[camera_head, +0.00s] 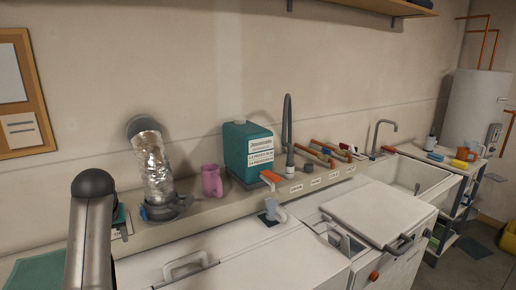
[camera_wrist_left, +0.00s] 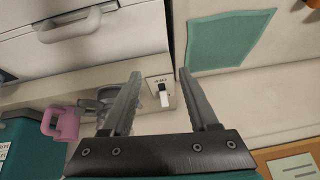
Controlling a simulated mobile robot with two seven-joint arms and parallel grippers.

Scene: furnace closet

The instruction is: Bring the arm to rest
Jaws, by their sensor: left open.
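My left arm (camera_head: 90,225) comes up at the left of the head view, grey with a dark rounded joint on top. My left gripper (camera_wrist_left: 159,74) shows in the left wrist view with its two grey fingers apart and nothing between them. Beyond the fingertips is the back ledge with a small labelled white fitting (camera_wrist_left: 163,92). In the head view only a little of the gripper's teal and dark body shows beside the arm, and its fingers cannot be made out. My right gripper is in neither view.
A silver flexible duct (camera_head: 152,167), a pink mug (camera_head: 211,181) and a teal jug (camera_head: 248,150) stand along the ledge right of my arm. White appliances (camera_head: 190,265) stand in front. A teal mat (camera_wrist_left: 230,40) lies on the left. A corkboard (camera_head: 43,110) hangs above.

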